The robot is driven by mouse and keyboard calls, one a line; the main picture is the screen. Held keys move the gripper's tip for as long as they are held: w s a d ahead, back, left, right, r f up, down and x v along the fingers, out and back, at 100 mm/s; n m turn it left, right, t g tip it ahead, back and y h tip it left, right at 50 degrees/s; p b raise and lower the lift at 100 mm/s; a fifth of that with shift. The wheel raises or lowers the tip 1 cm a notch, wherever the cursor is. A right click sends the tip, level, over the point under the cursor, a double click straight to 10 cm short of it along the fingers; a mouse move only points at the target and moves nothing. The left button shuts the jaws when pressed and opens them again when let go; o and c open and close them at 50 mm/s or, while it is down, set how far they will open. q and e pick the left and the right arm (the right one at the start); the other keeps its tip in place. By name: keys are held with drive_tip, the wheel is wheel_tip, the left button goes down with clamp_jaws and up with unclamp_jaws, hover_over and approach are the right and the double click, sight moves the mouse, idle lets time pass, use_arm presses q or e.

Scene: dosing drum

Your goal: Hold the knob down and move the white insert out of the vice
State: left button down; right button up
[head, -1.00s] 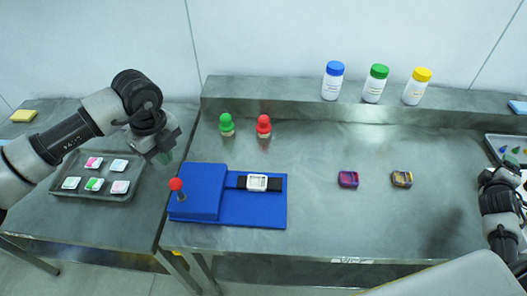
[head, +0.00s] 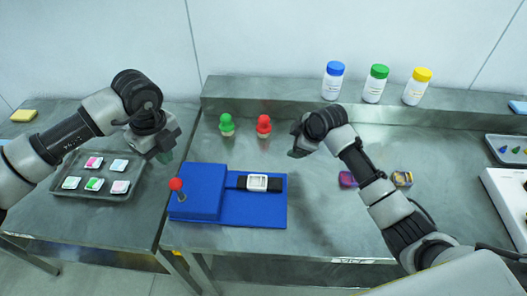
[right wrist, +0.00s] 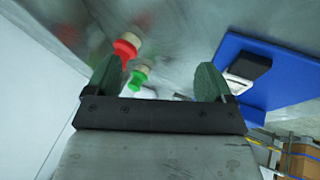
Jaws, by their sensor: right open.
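The blue vice (head: 205,205) stands on the middle table. Its red ball knob (head: 176,184) sits upright on a thin stem at the left end. The white insert (head: 257,182) lies between the black jaws of the vice; part of it shows in the right wrist view (right wrist: 240,78). My left gripper (head: 170,148) hangs above the tray, up and left of the knob, touching neither; whether its fingers are apart is unclear. My right gripper (head: 295,153) is above the table, up and right of the insert. In the right wrist view its green fingers (right wrist: 158,82) are apart and empty.
A green-topped (head: 227,125) and a red-topped piece (head: 264,126) stand behind the vice. A tray (head: 125,193) with several small tiles is at left. Three capped bottles (head: 333,81) stand on the back ledge.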

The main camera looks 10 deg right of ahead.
sight(263, 183)
drive_tip(key=s+a+r+n+g+h, duration=0.1)
drive_tip(key=s+a+r+g, duration=0.15)
drive_tip(key=a, duration=0.35)
drive_tip(key=s+a+r+g+h, duration=0.1)
drive_tip(key=s+a+r+g, duration=0.1)
drive_tip(key=s+a+g, duration=0.3)
drive_tip(key=shift+t, duration=0.75)
drive_tip(key=f, duration=0.4)
drive_tip(key=w+f, duration=0.1)
drive_tip(key=f, duration=0.3)
drive_tip(key=a+f, duration=0.1)
drive_tip(key=f, duration=0.3)
drive_tip(key=shift+w, duration=0.15)
drive_tip(key=shift+r, duration=0.1)
drive_tip(key=c, duration=1)
